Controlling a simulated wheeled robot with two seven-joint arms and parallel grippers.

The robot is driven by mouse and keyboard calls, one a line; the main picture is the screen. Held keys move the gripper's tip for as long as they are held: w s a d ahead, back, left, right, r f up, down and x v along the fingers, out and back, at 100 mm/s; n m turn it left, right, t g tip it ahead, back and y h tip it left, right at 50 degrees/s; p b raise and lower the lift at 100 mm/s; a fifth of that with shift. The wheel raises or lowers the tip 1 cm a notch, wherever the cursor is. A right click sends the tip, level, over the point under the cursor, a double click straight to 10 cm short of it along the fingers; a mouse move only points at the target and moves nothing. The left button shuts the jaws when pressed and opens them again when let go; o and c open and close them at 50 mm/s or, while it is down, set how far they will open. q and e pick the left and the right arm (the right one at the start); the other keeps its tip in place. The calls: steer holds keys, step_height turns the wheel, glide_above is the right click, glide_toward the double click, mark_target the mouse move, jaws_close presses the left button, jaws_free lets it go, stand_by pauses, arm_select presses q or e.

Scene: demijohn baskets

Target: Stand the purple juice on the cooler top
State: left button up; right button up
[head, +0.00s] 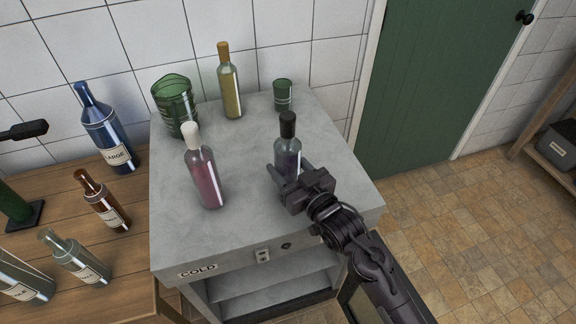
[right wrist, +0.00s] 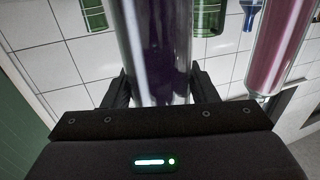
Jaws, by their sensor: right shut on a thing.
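The purple juice is a clear bottle of dark purple liquid (head: 289,154) with a black cap. It is upright over the right part of the cooler top (head: 245,196), a grey surface above a front marked COLD. My right gripper (head: 287,178) is shut around the bottle's lower body, which it partly hides. In the right wrist view the purple bottle (right wrist: 157,60) stands between the two fingers. I cannot tell whether its base touches the cooler top. My left gripper is not in view.
On the cooler top stand a pink bottle (head: 205,180) with a white cap, a yellow bottle (head: 230,88), a green glass jar (head: 176,108) and a small green cup (head: 283,96). A wooden table (head: 50,175) at left holds several bottles. The top's front middle is clear.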

steer(key=shift+f, duration=0.1)
steer(key=shift+s+f+b, duration=0.2)
steer(key=shift+f+b, duration=0.1)
steer(key=shift+f, duration=0.2)
steer(key=o, duration=1.5)
steer(key=shift+s+f, duration=0.15)
steer(key=shift+f, duration=0.15)
steer(key=shift+r+p, duration=0.35)
steer(key=shift+r, duration=0.35)
steer(key=b+v, duration=0.2)
steer(key=v, duration=0.8)
steer(key=shift+d, duration=0.1)
steer(key=shift+s+d+r, duration=0.2)
steer(key=shift+s+d, duration=0.25)
steer(key=shift+s, duration=0.1)
